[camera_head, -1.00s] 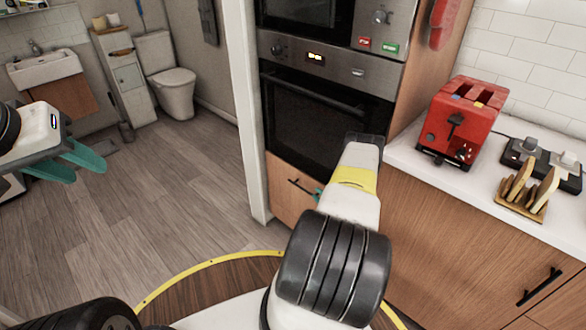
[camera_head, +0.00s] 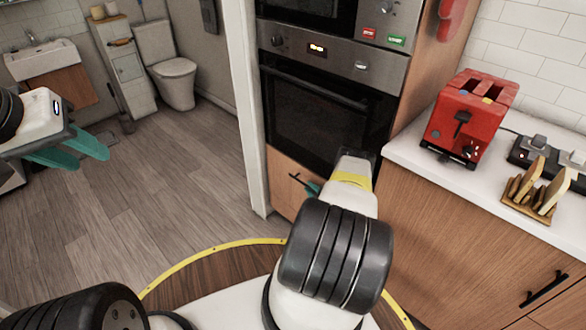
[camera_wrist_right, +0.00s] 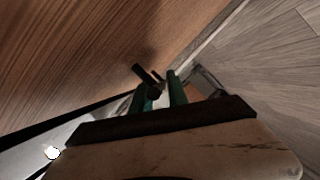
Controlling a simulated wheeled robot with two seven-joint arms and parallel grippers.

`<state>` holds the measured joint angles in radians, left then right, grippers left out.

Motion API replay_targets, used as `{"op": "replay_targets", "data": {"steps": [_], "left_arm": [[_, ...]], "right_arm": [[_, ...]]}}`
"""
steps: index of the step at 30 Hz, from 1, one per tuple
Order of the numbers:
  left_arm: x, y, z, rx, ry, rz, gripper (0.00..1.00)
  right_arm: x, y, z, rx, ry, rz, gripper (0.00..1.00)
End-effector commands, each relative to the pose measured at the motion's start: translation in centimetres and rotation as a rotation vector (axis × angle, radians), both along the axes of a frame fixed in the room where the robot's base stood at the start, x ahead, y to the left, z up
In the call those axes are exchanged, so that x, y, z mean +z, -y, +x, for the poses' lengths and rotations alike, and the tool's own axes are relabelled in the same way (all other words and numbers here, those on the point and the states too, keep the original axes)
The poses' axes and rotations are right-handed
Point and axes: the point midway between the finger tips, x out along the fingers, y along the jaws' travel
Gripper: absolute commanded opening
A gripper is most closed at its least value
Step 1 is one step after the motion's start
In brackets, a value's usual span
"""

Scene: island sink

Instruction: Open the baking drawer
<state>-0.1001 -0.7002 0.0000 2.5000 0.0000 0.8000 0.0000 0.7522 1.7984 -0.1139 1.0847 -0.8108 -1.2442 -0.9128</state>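The baking drawer is probably the wooden drawer front (camera_head: 283,172) under the oven, with a short black bar handle (camera_head: 298,184). It looks closed. My right gripper (camera_head: 314,189) is at the handle's right end, largely hidden behind my arm in the head view. In the right wrist view its two green fingers (camera_wrist_right: 160,92) are apart, with the dark handle (camera_wrist_right: 147,76) at or between their tips. I cannot tell whether they touch it. My left gripper (camera_head: 90,160) is open and empty at the far left, over the floor.
The oven (camera_head: 320,115) stands above the drawer. A white door frame (camera_head: 250,130) is just left of it. A counter (camera_head: 415,150) with a red toaster (camera_head: 468,118) and a toast rack (camera_head: 530,192) is to the right. The floor at left is clear.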

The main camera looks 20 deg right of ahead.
Motion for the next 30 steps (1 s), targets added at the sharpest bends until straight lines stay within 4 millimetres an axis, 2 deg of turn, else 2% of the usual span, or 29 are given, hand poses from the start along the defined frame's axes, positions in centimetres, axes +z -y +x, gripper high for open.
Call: {"op": "replay_targets", "data": {"steps": [6, 9, 30], "left_arm": [[0.00, 0.00, 0.00, 0.000, 0.000, 0.000, 0.36], [0.00, 0.00, 0.00, 0.000, 0.000, 0.000, 0.36], [0.00, 0.00, 0.00, 0.000, 0.000, 0.000, 0.36]], "right_arm": [[0.01, 0.00, 0.06, 0.000, 0.000, 0.000, 0.20], [0.00, -0.01, 0.05, 0.000, 0.000, 0.000, 0.00], [-0.04, -0.03, -0.01, 0.000, 0.000, 0.002, 0.00]]}}
